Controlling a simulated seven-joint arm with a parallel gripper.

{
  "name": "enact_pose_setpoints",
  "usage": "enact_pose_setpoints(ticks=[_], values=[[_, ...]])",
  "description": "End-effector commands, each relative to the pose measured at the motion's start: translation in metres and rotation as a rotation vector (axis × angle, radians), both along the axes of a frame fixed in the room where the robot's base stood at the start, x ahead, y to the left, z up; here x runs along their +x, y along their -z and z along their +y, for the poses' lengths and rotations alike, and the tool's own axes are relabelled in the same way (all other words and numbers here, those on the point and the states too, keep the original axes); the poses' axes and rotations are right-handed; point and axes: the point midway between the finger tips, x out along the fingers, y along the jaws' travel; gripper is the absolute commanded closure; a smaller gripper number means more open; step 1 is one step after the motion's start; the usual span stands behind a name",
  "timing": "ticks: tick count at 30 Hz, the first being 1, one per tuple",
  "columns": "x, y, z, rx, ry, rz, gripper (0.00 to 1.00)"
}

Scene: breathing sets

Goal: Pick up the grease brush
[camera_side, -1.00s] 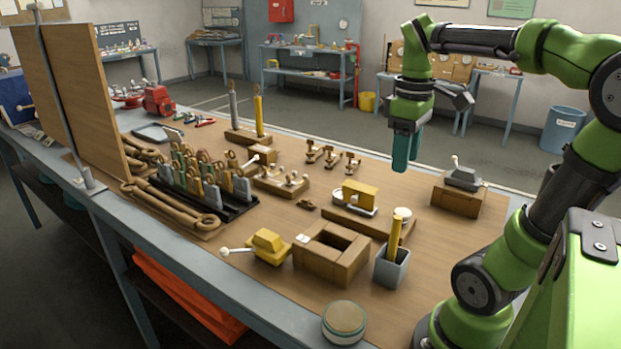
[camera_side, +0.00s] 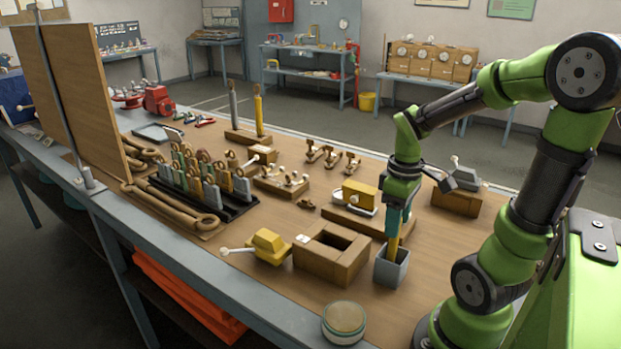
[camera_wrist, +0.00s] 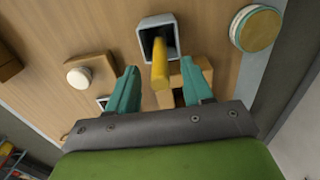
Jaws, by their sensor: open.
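The grease brush (camera_side: 393,240) shows as a yellow handle standing in a grey square holder (camera_side: 391,270) near the front right of the bench. In the wrist view the yellow handle (camera_wrist: 160,74) rises out of the holder (camera_wrist: 150,27) and reaches back between my teal fingers. My gripper (camera_side: 398,217) points down over the holder, at the top of the handle. In the wrist view my gripper (camera_wrist: 163,90) is open, with a finger on each side of the handle and visible gaps to both. The brush's lower end is hidden inside the holder.
A wooden box with a square opening (camera_side: 332,252) stands just left of the holder. A wooden base with a yellow block (camera_side: 359,193) is behind it. A round lidded tin (camera_side: 344,322) sits at the front edge. A wooden block with a grey device (camera_side: 456,198) is to the right.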

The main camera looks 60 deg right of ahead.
Motion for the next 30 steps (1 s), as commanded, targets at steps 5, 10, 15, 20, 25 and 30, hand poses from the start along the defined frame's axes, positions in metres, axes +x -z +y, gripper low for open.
enact_pose_setpoints(ticks=[5, 10, 15, 20, 25, 30], values=[[0.0002, 0.0089, 0.0003, 0.0, 0.0, -0.001, 0.49], [0.0003, 0.0085, 0.0002, 0.0, 0.0, -0.002, 0.51], [0.0003, 0.0082, 0.0001, -0.001, 0.0, -0.002, 0.77], [0.0004, 0.0081, 0.0001, -0.001, 0.0, -0.002, 1.0], [0.0004, 0.008, 0.0001, -0.001, 0.0, -0.002, 1.0], [0.0008, 0.0036, -0.0002, -0.002, 0.0, -0.003, 1.0]])
